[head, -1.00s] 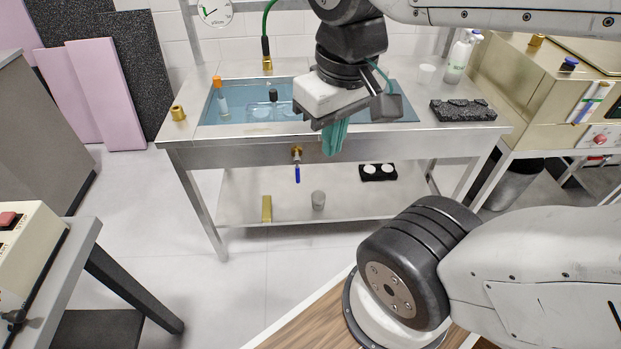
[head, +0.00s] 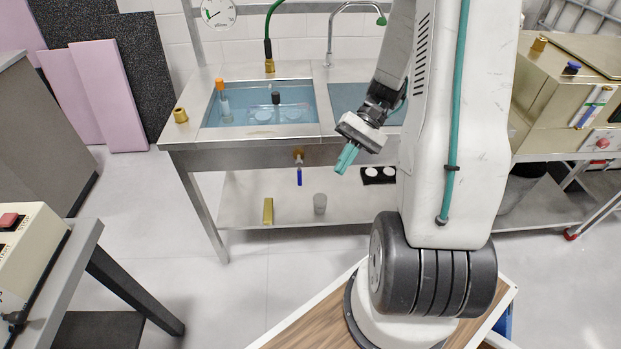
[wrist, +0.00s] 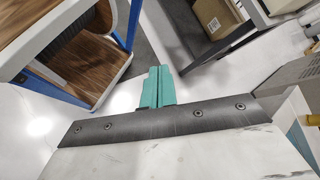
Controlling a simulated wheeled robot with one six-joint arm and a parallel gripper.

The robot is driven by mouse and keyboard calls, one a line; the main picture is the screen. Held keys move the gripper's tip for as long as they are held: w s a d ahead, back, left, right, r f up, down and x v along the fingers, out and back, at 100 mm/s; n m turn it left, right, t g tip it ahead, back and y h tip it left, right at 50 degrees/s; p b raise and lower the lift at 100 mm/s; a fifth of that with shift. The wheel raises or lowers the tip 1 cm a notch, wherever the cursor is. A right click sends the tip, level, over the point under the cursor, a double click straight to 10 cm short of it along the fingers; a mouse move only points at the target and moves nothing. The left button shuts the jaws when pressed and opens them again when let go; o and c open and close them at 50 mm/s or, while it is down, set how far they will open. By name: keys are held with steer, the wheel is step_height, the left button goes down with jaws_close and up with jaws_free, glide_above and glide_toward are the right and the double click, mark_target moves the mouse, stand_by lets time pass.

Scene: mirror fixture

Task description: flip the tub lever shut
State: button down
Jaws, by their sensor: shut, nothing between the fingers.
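The tub lever (head: 299,176) is a small blue handle hanging straight down below a brass valve (head: 298,154) on the front of the steel sink bench. The tub (head: 228,112) above it holds bluish water. My gripper (head: 344,161) has teal fingers pressed together, with nothing between them. It is in front of the bench, to the right of the lever and clearly apart from it, with fingers pointing down and left. In the wrist view my shut fingers (wrist: 158,86) point over the floor; the lever is not seen there.
A second basin (head: 350,97) is partly hidden by my arm. The lower shelf (head: 240,205) carries a brass block (head: 268,210), a grey cup (head: 320,203) and a black tray (head: 378,175). A red-button machine (head: 20,240) stands at left. Floor before the bench is clear.

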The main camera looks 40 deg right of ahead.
mark_target(300, 175)
steer(key=w+d+f+t, duration=0.2)
steer(key=d+f+t, duration=0.2)
steer(key=f, duration=0.3)
steer(key=w+d+f+t+y, duration=0.1)
steer(key=w+d+f+t, duration=0.1)
steer(key=d+f+t, duration=0.3)
steer(key=w+d+f+m+t+y, duration=0.1)
steer(key=d+f+t, duration=0.3)
steer(key=f, duration=0.6)
steer(key=shift+w+d+t, duration=0.15)
steer(key=shift+w+t, duration=0.65)
steer(key=shift+t, duration=0.4)
steer(key=x, duration=1.4)
